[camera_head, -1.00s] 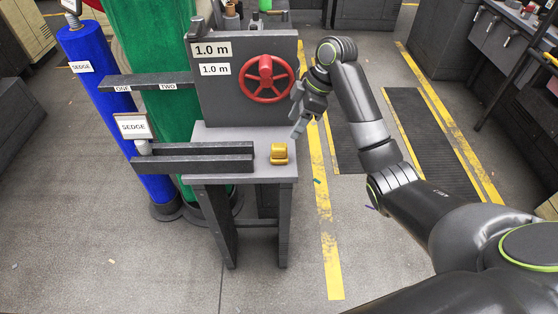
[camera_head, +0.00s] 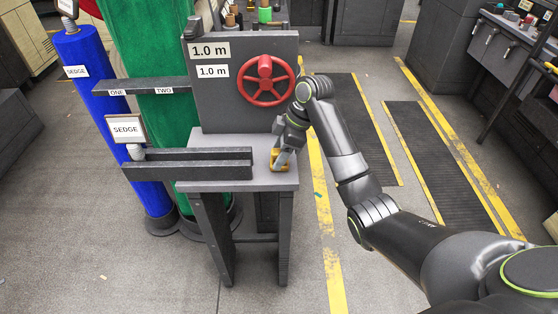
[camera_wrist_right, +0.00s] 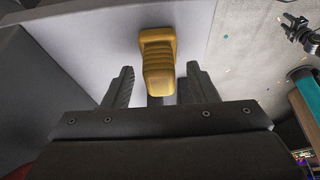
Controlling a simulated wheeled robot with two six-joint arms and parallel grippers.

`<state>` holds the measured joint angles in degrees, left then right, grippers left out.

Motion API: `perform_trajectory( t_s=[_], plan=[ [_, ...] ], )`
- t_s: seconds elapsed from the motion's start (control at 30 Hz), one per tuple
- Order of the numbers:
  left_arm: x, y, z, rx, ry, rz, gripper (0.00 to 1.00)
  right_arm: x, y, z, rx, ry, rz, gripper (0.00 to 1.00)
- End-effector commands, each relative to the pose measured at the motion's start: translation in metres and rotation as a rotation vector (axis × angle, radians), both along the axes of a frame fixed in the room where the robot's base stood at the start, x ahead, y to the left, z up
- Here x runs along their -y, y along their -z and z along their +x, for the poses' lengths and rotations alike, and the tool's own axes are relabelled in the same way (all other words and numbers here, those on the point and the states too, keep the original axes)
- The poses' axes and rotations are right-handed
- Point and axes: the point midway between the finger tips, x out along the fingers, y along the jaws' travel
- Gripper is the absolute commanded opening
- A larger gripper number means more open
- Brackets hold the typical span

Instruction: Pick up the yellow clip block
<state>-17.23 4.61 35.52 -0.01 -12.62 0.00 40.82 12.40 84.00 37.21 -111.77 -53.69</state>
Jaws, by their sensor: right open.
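The yellow clip block (camera_head: 279,166) sits on the grey bench top (camera_head: 222,142), near its right front corner. My right gripper (camera_head: 280,160) is right above the block and partly hides it in the head view. In the right wrist view the yellow clip block (camera_wrist_right: 158,60) stands ahead of and between the two dark fingers (camera_wrist_right: 160,88). The fingers are apart, with a gap on each side of the block. My left gripper is not in view.
Two dark rails (camera_head: 190,163) lie left of the block. A red handwheel (camera_head: 266,80) is on the upright panel behind it. Blue (camera_head: 100,110) and green (camera_head: 155,110) rolls stand at the left. Open floor lies right of the bench.

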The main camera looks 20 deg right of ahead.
Motion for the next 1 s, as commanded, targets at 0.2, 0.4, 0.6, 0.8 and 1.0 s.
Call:
perform_trajectory(
  t_s=[0.2,0.4,0.6,0.8,1.0],
  plan=[
    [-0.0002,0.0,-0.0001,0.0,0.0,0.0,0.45,-0.0015,0.0037,0.0005,0.001,-0.001,0.0,0.53],
    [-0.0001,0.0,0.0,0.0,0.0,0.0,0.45,-0.0014,0.0035,0.0005,0.001,-0.001,0.0,0.34],
    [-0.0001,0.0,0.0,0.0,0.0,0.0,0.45,-0.0012,0.0034,0.0004,0.001,-0.001,0.0,0.08],
    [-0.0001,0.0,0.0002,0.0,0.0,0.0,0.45,-0.0013,0.0031,0.0006,0.001,-0.001,0.0,0.0],
    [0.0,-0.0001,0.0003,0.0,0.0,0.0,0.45,-0.0012,0.0007,0.0008,0.003,-0.001,-0.001,0.0]
  ],
)
